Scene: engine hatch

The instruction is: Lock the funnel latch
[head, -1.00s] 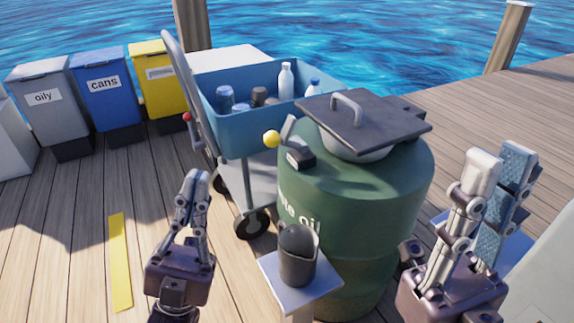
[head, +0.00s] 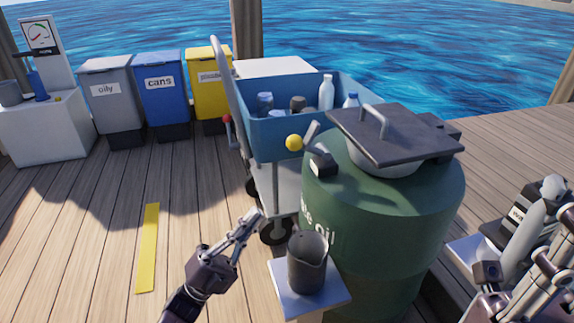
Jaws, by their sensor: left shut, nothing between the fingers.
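The funnel's square dark lid (head: 400,134) with a grey handle is down over a pale bowl on top of the green waste oil drum (head: 385,215). The latch, a lever with a yellow ball knob (head: 294,143), stands at the drum's upper left beside a small black block (head: 323,164). My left gripper (head: 254,218) is shut and empty, low and left of the drum, well apart from the knob. My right gripper (head: 560,205) is at the right edge, partly cut off, and its finger gap is unclear.
A dark jug (head: 307,262) stands on a small white stand (head: 322,300) in front of the drum. A blue cart (head: 285,138) with bottles is behind. Grey, blue and yellow bins line the back left.

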